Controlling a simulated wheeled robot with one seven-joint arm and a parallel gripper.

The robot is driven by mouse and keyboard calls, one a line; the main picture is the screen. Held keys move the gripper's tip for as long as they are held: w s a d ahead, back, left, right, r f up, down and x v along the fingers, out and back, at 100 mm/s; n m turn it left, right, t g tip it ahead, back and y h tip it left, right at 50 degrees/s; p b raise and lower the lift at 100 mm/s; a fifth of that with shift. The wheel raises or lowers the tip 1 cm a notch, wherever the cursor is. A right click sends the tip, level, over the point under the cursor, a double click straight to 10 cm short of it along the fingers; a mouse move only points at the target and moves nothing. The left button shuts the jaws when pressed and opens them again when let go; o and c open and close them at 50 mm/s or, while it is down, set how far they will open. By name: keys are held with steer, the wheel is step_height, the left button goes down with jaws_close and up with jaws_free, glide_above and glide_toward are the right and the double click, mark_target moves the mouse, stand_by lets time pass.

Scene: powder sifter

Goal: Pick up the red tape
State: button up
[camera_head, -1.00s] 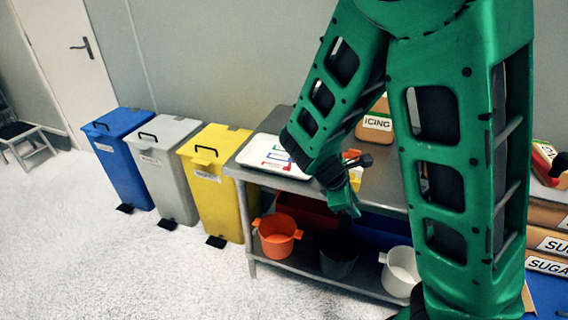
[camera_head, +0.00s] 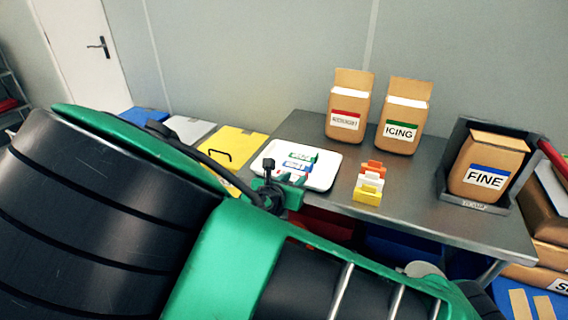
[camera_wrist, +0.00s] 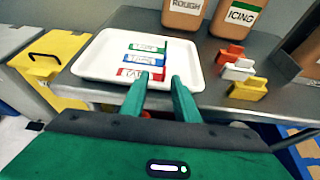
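The red tape (camera_wrist: 130,72) is the nearest of three labelled strips on a white tray (camera_wrist: 92,67) in the wrist view. Behind it lie the blue tape (camera_wrist: 145,59) and the green tape (camera_wrist: 148,47). My gripper (camera_wrist: 161,76) is open and empty; its two green fingers are apart. The left finger overlaps the red tape in the picture, and a bit of red shows between the fingers. In the head view my gripper (camera_head: 291,179) is at the tray's front edge, and I cannot make out the red tape there. Whether a finger touches it, I cannot tell.
Orange, white and yellow scoops (camera_wrist: 237,70) stand right of the tray on the metal table (camera_head: 430,205). Paper bags marked ICING (camera_head: 401,125) and FINE (camera_head: 487,173), and one with a red label (camera_head: 346,115), stand behind and right. A yellow bin (camera_wrist: 62,50) is at the left.

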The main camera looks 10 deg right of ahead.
steer(key=shift+s+d+x, duration=0.1)
steer(key=shift+d+x, duration=0.05)
steer(key=shift+x, duration=1.3)
steer(key=shift+s+d+x, duration=0.1)
steer(key=shift+s+x, duration=0.05)
steer(key=shift+x, duration=1.3)
steer(key=shift+s+d+x, duration=0.1)
steer(key=shift+d+x, duration=0.05)
steer(key=shift+x, duration=1.3)
steer(key=shift+f, duration=0.15)
steer(key=shift+c, duration=0.7)
jaws_close()
